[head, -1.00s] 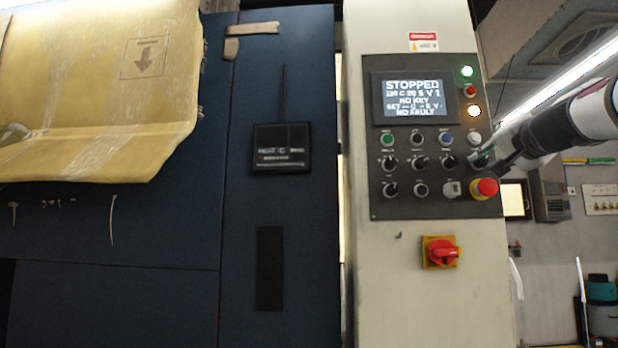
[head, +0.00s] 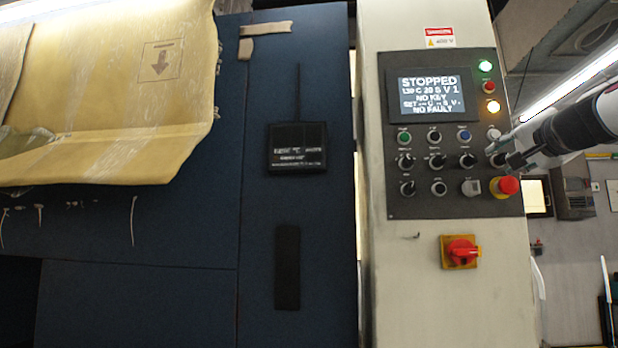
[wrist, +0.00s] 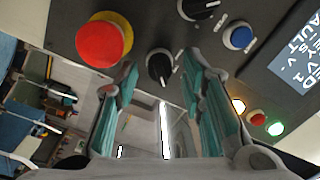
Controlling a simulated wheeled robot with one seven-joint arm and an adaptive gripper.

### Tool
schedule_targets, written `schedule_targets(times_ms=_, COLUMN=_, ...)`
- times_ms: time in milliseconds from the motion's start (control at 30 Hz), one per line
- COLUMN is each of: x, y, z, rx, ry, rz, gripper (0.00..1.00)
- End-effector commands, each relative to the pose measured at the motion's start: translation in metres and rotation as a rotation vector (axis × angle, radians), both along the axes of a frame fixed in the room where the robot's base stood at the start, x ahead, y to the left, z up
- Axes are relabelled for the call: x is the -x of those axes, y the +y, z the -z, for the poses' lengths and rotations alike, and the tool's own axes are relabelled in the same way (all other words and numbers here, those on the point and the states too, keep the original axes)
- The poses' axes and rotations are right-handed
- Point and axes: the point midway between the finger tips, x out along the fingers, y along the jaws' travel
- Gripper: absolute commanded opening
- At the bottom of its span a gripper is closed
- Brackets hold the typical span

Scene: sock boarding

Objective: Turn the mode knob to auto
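The dark control panel (head: 420,205) is on a pale upright cabinet. A black knob (wrist: 160,66) with a white pointer line lies between the fingertips of my gripper (wrist: 160,72) in the wrist view. The fingers are spread, one on each side of it, and I see a gap to each; contact is not visible. In the head view this appears to be the rightmost knob (head: 497,160) of its row, partly hidden by my gripper (head: 510,152). Labels are too small to read, so I cannot tell which knob is the mode knob or its setting.
A red emergency stop (head: 507,186) sits just below my gripper. More knobs, a blue button (head: 464,137) and lit lamps surround it. A red-and-yellow switch (head: 460,252) is lower on the cabinet.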

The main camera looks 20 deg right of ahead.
Motion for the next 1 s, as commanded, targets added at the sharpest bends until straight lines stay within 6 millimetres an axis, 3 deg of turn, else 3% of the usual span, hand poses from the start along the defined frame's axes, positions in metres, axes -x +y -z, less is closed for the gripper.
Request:
schedule_targets(times_ms=367, x=0.005, y=0.002, z=0.0, rx=0.001, ry=0.0, rz=0.001, gripper=0.39)
schedule_targets(times_ms=1000, x=0.096, y=0.055, z=0.003, rx=0.002, ry=-0.001, rz=0.0, gripper=0.39)
